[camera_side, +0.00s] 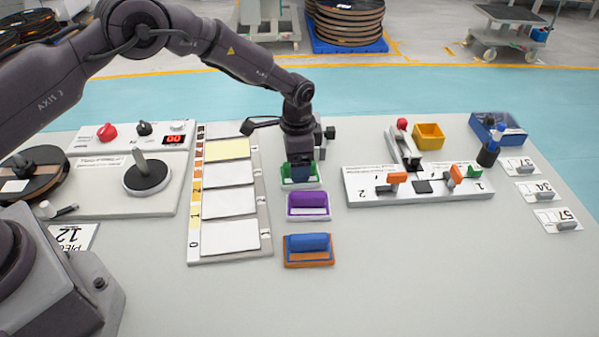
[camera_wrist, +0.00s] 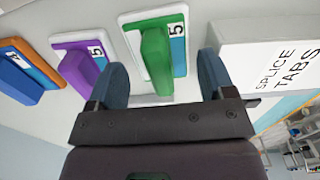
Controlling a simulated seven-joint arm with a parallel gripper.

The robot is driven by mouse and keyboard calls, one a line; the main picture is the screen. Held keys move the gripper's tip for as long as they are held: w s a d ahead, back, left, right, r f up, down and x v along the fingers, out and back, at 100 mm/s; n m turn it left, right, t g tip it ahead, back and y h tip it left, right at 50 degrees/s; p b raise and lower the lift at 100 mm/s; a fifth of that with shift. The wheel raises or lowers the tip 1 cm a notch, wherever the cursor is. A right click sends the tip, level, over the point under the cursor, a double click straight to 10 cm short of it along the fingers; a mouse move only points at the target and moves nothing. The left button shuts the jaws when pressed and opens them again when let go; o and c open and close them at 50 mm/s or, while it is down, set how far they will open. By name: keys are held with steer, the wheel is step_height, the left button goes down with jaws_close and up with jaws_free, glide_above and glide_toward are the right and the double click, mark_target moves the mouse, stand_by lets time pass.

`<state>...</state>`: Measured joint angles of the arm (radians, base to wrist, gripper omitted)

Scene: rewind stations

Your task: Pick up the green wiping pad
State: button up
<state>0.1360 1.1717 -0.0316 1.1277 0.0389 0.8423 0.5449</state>
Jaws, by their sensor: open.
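The green wiping pad (camera_wrist: 157,58) has a green block handle on a green, white and blue base marked 5. In the side view the green pad (camera_side: 301,183) lies at the far end of a row of pads, partly hidden under my gripper (camera_side: 300,172). In the wrist view my gripper (camera_wrist: 165,85) is open, with one dark blue finger on each side of the green handle. The fingers look apart from the handle; I cannot tell how far down they reach along it.
A purple pad (camera_side: 308,206) and a blue-and-orange pad (camera_side: 308,250) lie in line nearer the camera. A white sheet board (camera_side: 263,205) is to the left. A white station with orange levers (camera_side: 420,187) is to the right. The front table is clear.

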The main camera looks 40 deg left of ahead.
steer(key=shift+f, duration=1.5)
steer(key=c, duration=0.6)
steer(key=shift+r, duration=0.1)
steer(key=shift+r, duration=0.55)
steer(key=s+r, duration=0.1)
steer(key=r, duration=0.1)
steer(key=s+r, duration=0.2)
steer(key=r, duration=0.1)
steer(key=s+r, duration=0.1)
steer(key=r, duration=0.1)
steer(key=shift+s+a+r, duration=0.2)
steer(key=shift+a, duration=0.15)
steer(key=s+r, duration=0.1)
steer(key=s, duration=0.2)
steer(key=s+a+r, duration=0.1)
steer(key=s+r, duration=0.1)
steer(key=s, duration=0.1)
steer(key=s+r, duration=0.1)
steer(key=s, duration=0.2)
steer(key=shift+s+a+r, duration=0.2)
steer(key=shift+s, duration=0.05)
